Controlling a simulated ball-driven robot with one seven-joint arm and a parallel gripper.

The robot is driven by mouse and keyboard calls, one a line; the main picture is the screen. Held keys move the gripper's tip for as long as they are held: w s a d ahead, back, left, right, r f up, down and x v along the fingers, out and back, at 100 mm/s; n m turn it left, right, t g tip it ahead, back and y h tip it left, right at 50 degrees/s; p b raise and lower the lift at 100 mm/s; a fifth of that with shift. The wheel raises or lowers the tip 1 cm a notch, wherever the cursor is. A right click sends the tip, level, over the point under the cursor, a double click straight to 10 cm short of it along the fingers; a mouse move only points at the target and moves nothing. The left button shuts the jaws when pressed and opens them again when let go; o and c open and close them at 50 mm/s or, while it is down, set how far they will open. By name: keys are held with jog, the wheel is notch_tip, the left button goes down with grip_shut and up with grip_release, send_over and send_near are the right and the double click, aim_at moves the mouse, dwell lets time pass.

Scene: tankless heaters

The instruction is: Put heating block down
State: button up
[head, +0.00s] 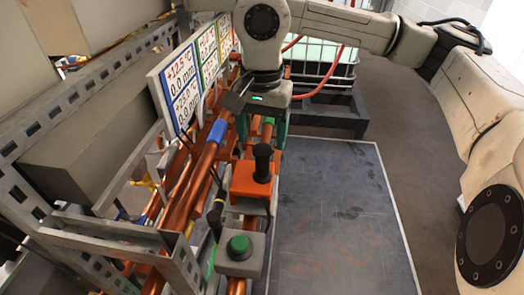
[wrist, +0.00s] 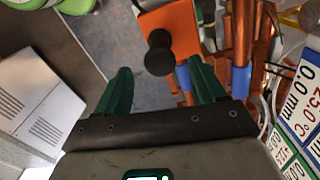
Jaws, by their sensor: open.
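The heating block (head: 250,186) is orange with a black knob-like handle on top. In the head view it sits upright at the pipes beside the grey floor plate; what bears it is hidden. In the wrist view the orange block (wrist: 172,32) is ahead of my gripper, its black handle (wrist: 159,54) pointing toward the camera. My gripper (head: 262,132) is just beyond the block in the head view. Its green fingers are apart with nothing held between them, as the wrist view (wrist: 162,78) also shows. The handle appears just beyond the fingertips, not gripped.
Copper pipes (head: 183,190) with blue sleeves run beside the block. A grey box with a green button (head: 238,246) stands nearer. Display panels (head: 183,82) and a metal frame (head: 75,103) are left. The grey floor plate (head: 335,210) is clear on the right.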

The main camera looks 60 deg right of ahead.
notch_tip(320, 180, up, 6)
dwell(0.9)
